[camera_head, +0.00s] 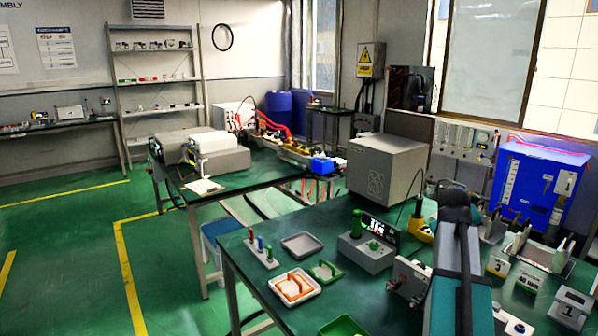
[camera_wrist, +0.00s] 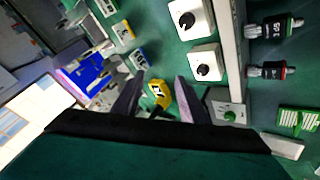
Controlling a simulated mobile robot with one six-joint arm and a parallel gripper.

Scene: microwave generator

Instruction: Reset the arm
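My gripper (camera_wrist: 158,92) shows in the wrist view as two dark fingers, standing apart with a gap between them. Nothing is held between the fingers. A yellow object (camera_wrist: 160,94) shows in the gap, beyond the fingertips. In the head view my arm reaches up from the bottom right over the green table (camera_head: 300,232). The fingers cannot be made out there.
A grey box (camera_head: 385,168) stands at the table's back. A grey device with a green knob (camera_head: 368,250), a white tray with orange parts (camera_head: 294,287) and a grey tray (camera_head: 301,245) lie left of my arm. Numbered blocks (camera_head: 528,280) and a blue cabinet (camera_head: 538,185) are right.

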